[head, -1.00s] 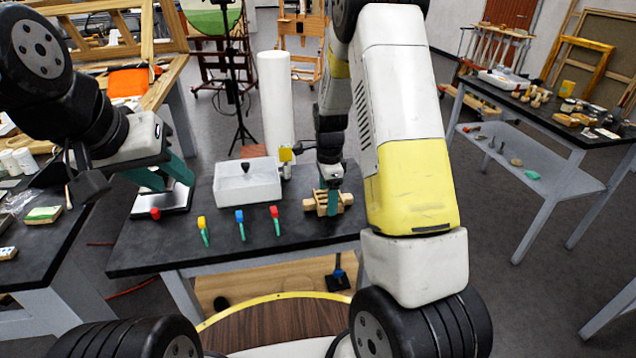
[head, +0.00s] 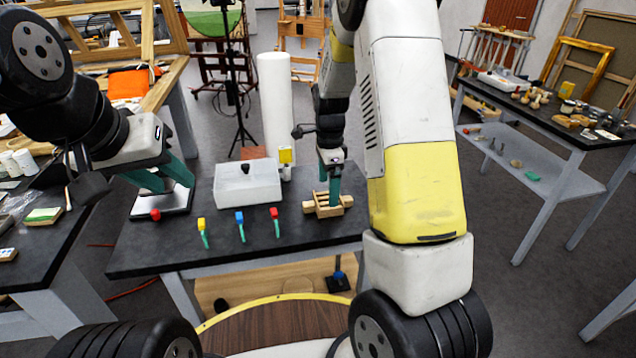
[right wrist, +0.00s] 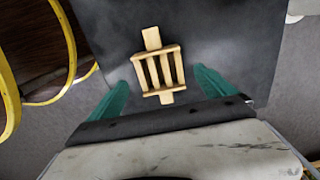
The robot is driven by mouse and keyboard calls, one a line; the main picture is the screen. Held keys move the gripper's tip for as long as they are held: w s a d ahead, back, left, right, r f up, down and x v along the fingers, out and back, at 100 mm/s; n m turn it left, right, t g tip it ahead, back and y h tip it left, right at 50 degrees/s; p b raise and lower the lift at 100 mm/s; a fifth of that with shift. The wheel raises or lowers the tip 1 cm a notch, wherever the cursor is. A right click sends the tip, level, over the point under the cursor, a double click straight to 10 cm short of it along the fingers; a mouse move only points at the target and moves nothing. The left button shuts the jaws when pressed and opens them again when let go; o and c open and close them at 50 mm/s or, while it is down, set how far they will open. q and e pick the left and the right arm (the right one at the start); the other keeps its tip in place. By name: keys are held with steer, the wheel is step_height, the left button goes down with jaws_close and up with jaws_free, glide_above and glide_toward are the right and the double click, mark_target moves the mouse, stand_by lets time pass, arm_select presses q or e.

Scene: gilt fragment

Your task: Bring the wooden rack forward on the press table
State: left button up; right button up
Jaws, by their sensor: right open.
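The wooden rack (head: 320,207), a small pale slatted frame with a tab at each end, lies near the right side of the dark press table (head: 270,245). My right gripper (head: 328,194) is at the rack, pointing down, its teal fingers apart. In the right wrist view the rack (right wrist: 158,74) shows between and beyond the open fingers (right wrist: 160,80), with no visible hold on it. How high the fingertips are is unclear. My left gripper (head: 166,182) is open and empty above a metal plate at the table's left end.
A white tray (head: 247,190) stands left of the rack. Yellow (head: 202,225), blue (head: 239,217) and red (head: 274,214) headed tools lie in front of it. The metal plate (head: 176,205) has a red knob. A white cylinder (head: 275,100) stands behind.

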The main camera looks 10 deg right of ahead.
steer(key=s+a+r+n+t+y, duration=0.15)
steer(key=s+r+n, duration=0.35)
steer(key=r, duration=0.5)
steer(key=s+d+r+n+t+y, duration=0.15)
steer(key=s+r+n, duration=0.25)
steer(key=s+r, duration=0.45)
steer(key=s+a+r+n+t, duration=0.2)
steer(key=s+r+n+t, duration=0.1)
steer(key=s+n, duration=0.6)
steer(key=shift+s+r+h, duration=0.4)
steer(key=shift+s+r, duration=0.3)
steer(key=shift+s, duration=0.2)
